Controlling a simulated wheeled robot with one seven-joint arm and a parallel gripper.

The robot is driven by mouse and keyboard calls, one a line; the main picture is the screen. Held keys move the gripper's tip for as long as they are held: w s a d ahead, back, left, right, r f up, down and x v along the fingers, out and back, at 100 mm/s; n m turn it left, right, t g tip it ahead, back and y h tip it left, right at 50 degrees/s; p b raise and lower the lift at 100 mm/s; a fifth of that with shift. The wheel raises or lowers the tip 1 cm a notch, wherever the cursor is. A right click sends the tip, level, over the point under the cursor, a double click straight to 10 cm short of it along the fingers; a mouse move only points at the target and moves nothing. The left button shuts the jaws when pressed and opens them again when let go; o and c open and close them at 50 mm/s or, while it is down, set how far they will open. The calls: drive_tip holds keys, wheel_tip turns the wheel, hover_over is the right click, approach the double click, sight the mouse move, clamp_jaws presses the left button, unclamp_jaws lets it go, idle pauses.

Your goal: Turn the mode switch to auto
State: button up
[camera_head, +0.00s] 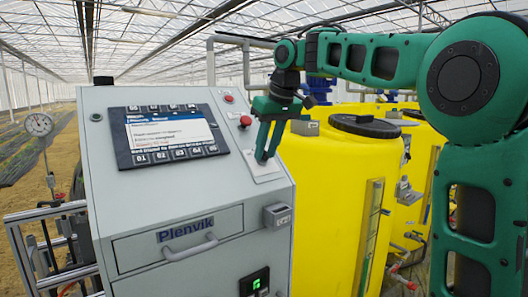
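The grey control cabinet (190,206) labelled Plenvik stands at the left, with a sloped top panel. A pale plate (266,177) lies at the right side of that panel. My gripper (264,157) comes down from above, with its green fingertips over this plate. I cannot make out the mode switch; the fingers cover the part of the plate where a knob could be. Whether the fingertips touch anything, and whether they are apart or closed on something, cannot be told at this size.
A display screen (168,135) sits left of my gripper. A red button (245,121) and a smaller red one (229,98) are close by on the panel. Yellow tanks (330,190) stand directly right. A drawer handle (190,248) juts from the front.

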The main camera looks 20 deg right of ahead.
clamp_jaws()
drive_tip(key=shift+d+m, duration=0.15)
drive_tip(key=shift+m, duration=0.35)
drive_tip(key=m+y, duration=0.1)
drive_tip(key=m, duration=0.1)
drive_tip(key=shift+d+m, duration=0.15)
drive_tip(key=shift+m, duration=0.15)
drive_tip(key=shift+d+f+m+y, duration=0.15)
drive_tip(key=shift+m+y, duration=0.85)
drive_tip(key=shift+m, duration=1.1)
drive_tip(key=shift+f, duration=0.1)
